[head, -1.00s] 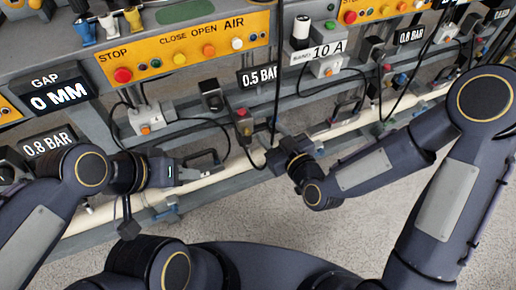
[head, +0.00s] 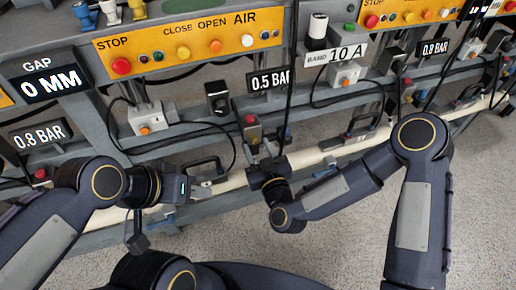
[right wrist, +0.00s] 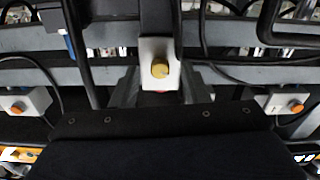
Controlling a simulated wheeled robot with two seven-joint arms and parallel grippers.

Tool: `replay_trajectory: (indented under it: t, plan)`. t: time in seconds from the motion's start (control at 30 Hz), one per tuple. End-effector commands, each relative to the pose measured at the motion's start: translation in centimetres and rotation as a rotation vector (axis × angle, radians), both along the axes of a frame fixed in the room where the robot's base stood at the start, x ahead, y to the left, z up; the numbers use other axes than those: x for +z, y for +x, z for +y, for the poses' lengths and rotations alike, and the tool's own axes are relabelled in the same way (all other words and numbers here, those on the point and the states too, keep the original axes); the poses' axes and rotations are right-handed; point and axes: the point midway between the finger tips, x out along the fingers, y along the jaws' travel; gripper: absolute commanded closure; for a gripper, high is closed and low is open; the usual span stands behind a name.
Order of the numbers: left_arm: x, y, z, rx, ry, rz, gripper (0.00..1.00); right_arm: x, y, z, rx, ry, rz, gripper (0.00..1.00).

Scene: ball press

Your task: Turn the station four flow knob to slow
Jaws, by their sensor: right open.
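Below the 0.5 BAR sign (head: 270,80) stands a small grey flow box with a red button on top (head: 250,119). In the right wrist view a yellow knob (right wrist: 160,68) sits on a pale box (right wrist: 158,48), with a bit of red at its lower edge. My right gripper (head: 262,163) is just below the box in the head view, open, its fingers hard to make out; I see nothing held. My left gripper (head: 195,187) is near the pale rail, further left; its jaws are unclear. No station number is readable.
A black loop handle (head: 204,165) stands near my left gripper. Grey boxes with orange buttons (head: 145,130) flank the flow box, and dark cables hang around. An orange control panel (head: 185,45) runs above. The floor in front is clear.

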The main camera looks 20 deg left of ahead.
Motion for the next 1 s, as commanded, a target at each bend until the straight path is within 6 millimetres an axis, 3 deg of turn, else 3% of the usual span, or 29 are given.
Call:
replay_trajectory:
  t: [0.33,0.63,1.0]
  plan:
    - [-0.05,-0.01,0.00,0.000,0.000,0.000,0.64,-0.01,0.40,0.28,0.001,0.000,0.001,0.60]
    - [-0.06,0.00,0.00,0.000,0.000,0.000,0.64,-0.01,0.38,0.27,0.001,0.000,0.001,0.99]
    - [-0.44,-0.01,-0.01,0.000,0.000,0.000,0.64,-0.07,0.33,0.31,0.003,-0.043,-0.030,1.00]
